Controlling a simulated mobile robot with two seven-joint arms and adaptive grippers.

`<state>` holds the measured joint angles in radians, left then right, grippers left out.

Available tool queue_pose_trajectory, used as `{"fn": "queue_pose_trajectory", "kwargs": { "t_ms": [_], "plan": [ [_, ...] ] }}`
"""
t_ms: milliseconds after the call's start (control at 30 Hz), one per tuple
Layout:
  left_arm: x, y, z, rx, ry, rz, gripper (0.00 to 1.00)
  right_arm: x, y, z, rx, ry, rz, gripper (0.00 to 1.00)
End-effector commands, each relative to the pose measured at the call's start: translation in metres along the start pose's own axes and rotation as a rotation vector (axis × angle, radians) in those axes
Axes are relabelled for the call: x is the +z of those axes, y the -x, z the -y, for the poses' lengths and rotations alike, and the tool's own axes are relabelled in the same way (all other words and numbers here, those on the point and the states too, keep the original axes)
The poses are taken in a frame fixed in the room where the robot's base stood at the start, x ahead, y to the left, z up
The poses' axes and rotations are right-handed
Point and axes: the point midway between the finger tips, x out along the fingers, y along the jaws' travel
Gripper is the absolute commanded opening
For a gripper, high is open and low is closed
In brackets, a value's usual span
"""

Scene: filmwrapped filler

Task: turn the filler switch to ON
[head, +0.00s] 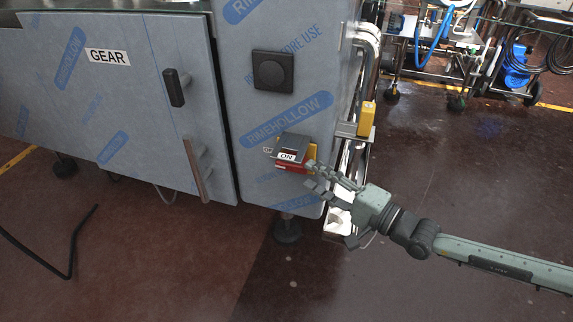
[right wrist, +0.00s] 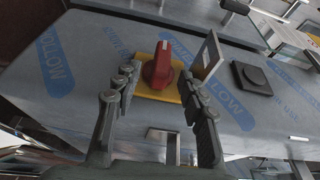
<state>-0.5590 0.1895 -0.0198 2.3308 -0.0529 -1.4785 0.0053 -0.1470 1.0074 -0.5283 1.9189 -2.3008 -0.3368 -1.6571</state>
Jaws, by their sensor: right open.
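The filler switch has a red knob (right wrist: 158,68) on a yellow plate (right wrist: 168,92), fixed to the film-wrapped panel. In the head view a grey plate with a white ON label (head: 288,156) juts out and covers most of the switch; some red and yellow shows around it. In the right wrist view the knob's grip runs roughly up and down. My right gripper (head: 312,175) is open in front of the switch. In the right wrist view its fingers (right wrist: 158,80) lie on either side of the knob, with gaps visible; contact cannot be told. My left gripper is not in view.
A door labelled GEAR (head: 108,57) with handles is at the left. A small yellow box (head: 366,119) and metal pipes line the panel's right edge.

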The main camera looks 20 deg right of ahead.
Motion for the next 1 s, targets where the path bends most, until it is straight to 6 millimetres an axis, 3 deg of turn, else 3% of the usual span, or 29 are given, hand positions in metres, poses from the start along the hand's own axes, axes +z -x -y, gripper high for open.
{"fn": "queue_pose_trajectory", "kwargs": {
  "t_ms": [200,400,767,1000],
  "plan": [
    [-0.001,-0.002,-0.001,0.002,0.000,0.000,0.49,0.000,-0.037,0.004,-0.009,-0.005,-0.002,0.41],
    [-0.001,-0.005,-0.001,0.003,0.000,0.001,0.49,0.000,-0.061,0.003,-0.008,-0.007,-0.002,0.41],
    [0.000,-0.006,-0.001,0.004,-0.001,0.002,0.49,0.001,-0.068,0.002,-0.005,-0.009,-0.001,0.41],
    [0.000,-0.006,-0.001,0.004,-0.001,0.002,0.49,0.001,-0.068,0.002,-0.006,-0.009,-0.001,0.13]
  ]
}}
